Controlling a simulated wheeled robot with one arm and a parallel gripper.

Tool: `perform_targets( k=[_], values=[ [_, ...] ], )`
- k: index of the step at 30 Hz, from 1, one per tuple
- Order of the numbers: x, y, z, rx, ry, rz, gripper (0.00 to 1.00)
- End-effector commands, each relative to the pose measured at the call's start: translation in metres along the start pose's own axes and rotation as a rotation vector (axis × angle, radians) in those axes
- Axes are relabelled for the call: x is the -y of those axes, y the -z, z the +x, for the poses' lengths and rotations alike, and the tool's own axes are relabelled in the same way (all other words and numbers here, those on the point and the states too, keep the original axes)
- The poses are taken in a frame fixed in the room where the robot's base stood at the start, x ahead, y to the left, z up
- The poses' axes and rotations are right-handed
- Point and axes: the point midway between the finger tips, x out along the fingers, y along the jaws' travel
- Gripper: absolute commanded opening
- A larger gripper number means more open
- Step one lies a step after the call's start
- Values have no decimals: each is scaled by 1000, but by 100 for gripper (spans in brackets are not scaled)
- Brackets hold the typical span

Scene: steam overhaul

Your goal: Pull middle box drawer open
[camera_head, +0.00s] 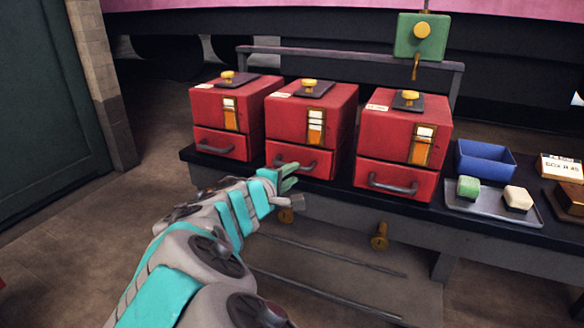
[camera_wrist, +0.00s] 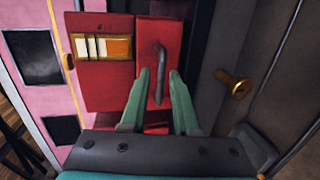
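The middle red box (camera_head: 312,112) stands on the dark bench between two similar boxes. Its lower drawer (camera_head: 318,161) looks shut and has a grey bar handle (camera_head: 297,165). My gripper (camera_head: 287,178) is at the front of this drawer, by the handle's lower left part. In the wrist view the view is turned sideways; my gripper (camera_wrist: 160,88) has its two green fingers apart, one on each side of the drawer handle (camera_wrist: 161,75). A gap shows between the handle and each finger. The drawer front (camera_wrist: 148,50) is straight ahead.
A left red box (camera_head: 224,147) and a right red box (camera_head: 397,182) stand on the bench (camera_head: 345,200). A blue bin (camera_head: 485,162) and a tray (camera_head: 480,204) with two small blocks are farther right. Brass knobs (camera_head: 379,237) stick out below the bench edge.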

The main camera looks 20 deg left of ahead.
Motion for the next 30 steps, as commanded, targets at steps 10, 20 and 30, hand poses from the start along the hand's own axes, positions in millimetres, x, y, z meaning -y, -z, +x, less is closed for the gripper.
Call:
perform_targets(
  k=[10, 20, 30],
  values=[
    [6, 27, 17, -56, -10, -25, 30],
    [4, 31, 60, -59, -11, -24, 30],
    [4, 31, 69, -58, -11, -23, 30]
  ],
)
